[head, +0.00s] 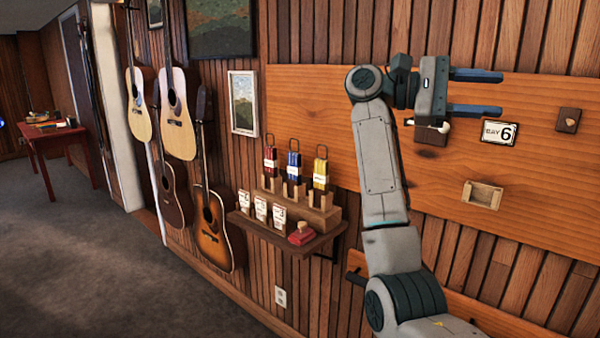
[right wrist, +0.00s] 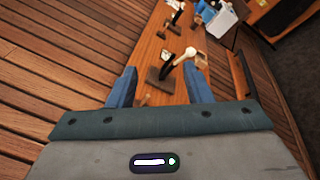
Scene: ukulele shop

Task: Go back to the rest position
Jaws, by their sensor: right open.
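My right gripper (head: 500,93) is raised in front of the wooden wall board (head: 345,95), its two blue fingers apart and pointing right. In the right wrist view the fingers (right wrist: 160,84) are also apart. Nothing is clamped between them. A dark block with a pale round-ended peg (right wrist: 187,56) shows beyond the fingertips in the right wrist view. My left gripper is in neither view.
A shelf (head: 290,240) holds red, blue and yellow packs, white labelled packets and a red item. Guitars (head: 180,112) hang at left. The floor (head: 100,260) at left is clear.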

